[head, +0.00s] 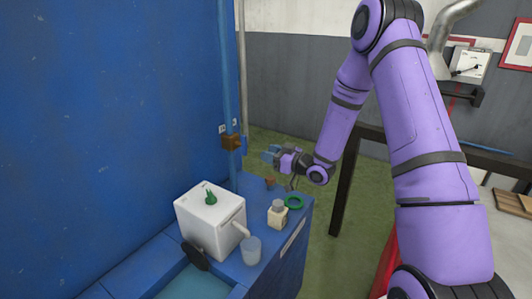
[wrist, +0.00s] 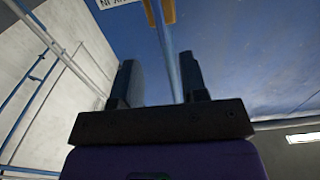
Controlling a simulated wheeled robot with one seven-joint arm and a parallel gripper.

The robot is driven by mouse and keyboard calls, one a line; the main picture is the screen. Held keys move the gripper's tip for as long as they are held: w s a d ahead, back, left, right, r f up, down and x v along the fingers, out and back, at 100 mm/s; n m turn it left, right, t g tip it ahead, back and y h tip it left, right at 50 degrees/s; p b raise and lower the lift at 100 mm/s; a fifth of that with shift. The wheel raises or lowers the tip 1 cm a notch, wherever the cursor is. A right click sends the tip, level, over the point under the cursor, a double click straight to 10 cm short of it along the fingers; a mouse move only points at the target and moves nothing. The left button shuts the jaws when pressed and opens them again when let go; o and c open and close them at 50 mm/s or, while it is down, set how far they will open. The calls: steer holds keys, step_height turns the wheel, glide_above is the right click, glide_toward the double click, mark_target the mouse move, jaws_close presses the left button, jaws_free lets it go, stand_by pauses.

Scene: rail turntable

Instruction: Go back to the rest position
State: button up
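My gripper (head: 272,154) is at the end of my purple arm, above the far end of the blue counter and close to a vertical blue pipe in the head view. In the wrist view my gripper (wrist: 159,85) shows two dark fingers standing well apart. No object shows held between them; a blue pipe (wrist: 166,60) passes behind the gap.
The blue counter (head: 295,245) carries a white box (head: 198,225) with a green item on top, a clear cup (head: 251,250), a beige bottle (head: 277,214) and a green ring (head: 294,202). A blue wall (head: 100,110) rises at left. A dark table (head: 345,180) stands behind my arm.

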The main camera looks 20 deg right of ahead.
stand_by(0.4)
steer(key=s+d+r+m+g+h, duration=0.2)
steer(key=s+r+h, duration=0.3)
steer(key=r, duration=0.5)
steer(key=s+d+r+m+g+h, duration=0.1)
steer(key=s+r+h, duration=0.35)
steer(key=r, duration=0.45)
steer(key=s+a+r+m+g, duration=0.1)
steer(key=s+r+g, duration=0.1)
steer(key=s, duration=0.8)
steer(key=s+a+r+m+g, duration=0.1)
steer(key=s+r+g, duration=0.1)
steer(key=s, duration=0.8)
steer(key=s+r+m+g+h, duration=0.1)
steer(key=s+r+m+g, duration=0.1)
steer(key=s, duration=0.8)
steer(key=shift+a+r, duration=0.15)
steer(key=shift+a, duration=0.25)
